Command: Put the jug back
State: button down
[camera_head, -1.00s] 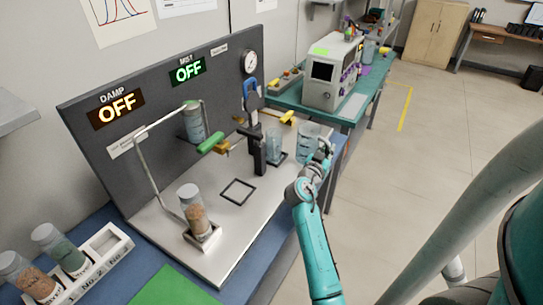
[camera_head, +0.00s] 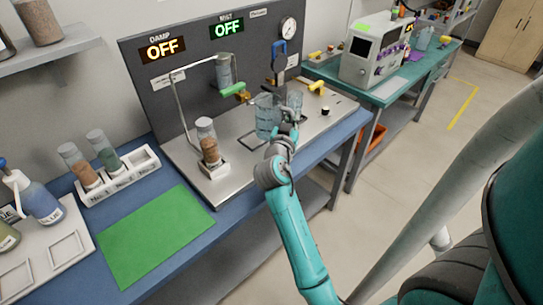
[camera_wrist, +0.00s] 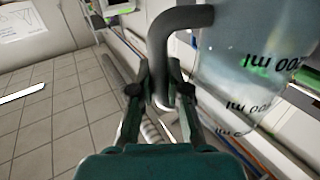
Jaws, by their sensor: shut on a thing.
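The jug (camera_head: 267,117) is clear with a grey handle, and it looks upright above the metal bench plate. In the wrist view the jug (camera_wrist: 240,70), marked in ml, fills the upper right. My gripper (camera_head: 286,136) is at the jug's right side. In the wrist view my gripper (camera_wrist: 163,98) is shut on the lower part of the handle (camera_wrist: 166,45). A white tray with two square outlines (camera_head: 68,247) is at the lower left.
A clear beaker (camera_head: 295,101) stands just behind and right of the jug. A green mat (camera_head: 150,240) lies bare on the blue table. A vial rack (camera_head: 115,180), a blue bottle (camera_head: 40,202) and a brown-filled vial (camera_head: 207,140) stand to the left.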

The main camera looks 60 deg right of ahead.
notch_tip(320, 180, down, 9)
dwell(0.5)
jog(key=shift+f, duration=0.25)
jog(key=c, duration=1.2)
grip_release()
jog(key=shift+o, duration=0.2)
